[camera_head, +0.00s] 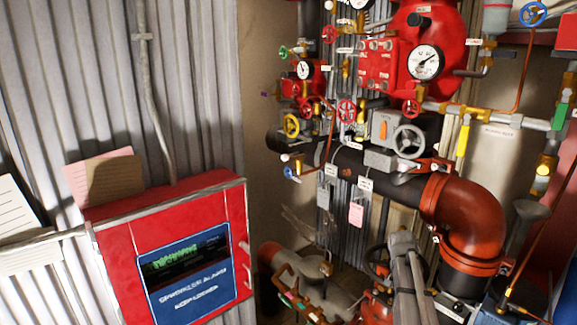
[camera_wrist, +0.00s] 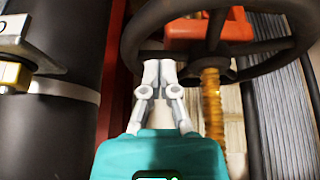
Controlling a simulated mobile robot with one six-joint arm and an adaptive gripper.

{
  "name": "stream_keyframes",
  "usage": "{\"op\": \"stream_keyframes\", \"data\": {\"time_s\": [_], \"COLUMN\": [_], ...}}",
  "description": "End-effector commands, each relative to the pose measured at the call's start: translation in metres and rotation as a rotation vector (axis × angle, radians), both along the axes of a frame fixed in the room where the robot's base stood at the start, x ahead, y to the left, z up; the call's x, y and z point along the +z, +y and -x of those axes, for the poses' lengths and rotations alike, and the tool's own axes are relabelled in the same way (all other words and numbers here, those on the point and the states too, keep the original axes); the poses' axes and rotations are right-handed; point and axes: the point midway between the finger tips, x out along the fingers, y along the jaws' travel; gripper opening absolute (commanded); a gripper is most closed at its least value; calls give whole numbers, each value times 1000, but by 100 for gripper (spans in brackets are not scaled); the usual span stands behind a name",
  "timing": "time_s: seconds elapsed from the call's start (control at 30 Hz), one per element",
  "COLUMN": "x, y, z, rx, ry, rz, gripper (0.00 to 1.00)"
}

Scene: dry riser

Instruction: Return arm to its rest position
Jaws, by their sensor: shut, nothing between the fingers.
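My gripper (camera_wrist: 158,72) shows in the wrist view with its two pale grey fingers together and nothing between them. Its teal body fills the bottom of that view. The fingertips appear just under the rim of a dark handwheel (camera_wrist: 271,45), beside its brass threaded stem (camera_wrist: 212,105). I cannot tell whether they touch the wheel. In the head view I cannot make out the gripper clearly. A grey shape at the bottom centre right may be part of my arm.
In the wrist view a thick black pipe (camera_wrist: 50,125) stands close on the left. The head view shows a crowded riser: a large red-orange pipe elbow (camera_head: 468,215), a grey handwheel (camera_head: 408,142), gauges (camera_head: 425,62) and small valves. A red cabinet (camera_head: 115,245) stands at the left.

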Motion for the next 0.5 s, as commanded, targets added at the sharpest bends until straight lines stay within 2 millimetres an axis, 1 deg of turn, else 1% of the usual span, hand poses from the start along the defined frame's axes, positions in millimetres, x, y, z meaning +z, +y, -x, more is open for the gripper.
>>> {"op": "stream_keyframes", "data": {"time_s": [0.03, 0.17, 0.2, 0.27, 0.3, 0.37, 0.4, 0.47, 0.5], "x": [-2, -7, -9, -12, -13, -15, -17, -18, -19], "y": [18, 67, 83, 109, 126, 151, 166, 189, 202], "z": [13, 44, 56, 75, 89, 110, 125, 146, 159], "rx": [34, 150, 193, 262, 313, 388, 439, 515, 563], "ry": [22, 95, 122, 163, 192, 233, 261, 300, 324], "rz": [-10, -42, -53, -72, -87, -106, -120, -141, -153], "gripper": [0, 0, 0, 0, 0, 0, 0, 0, 0]}}
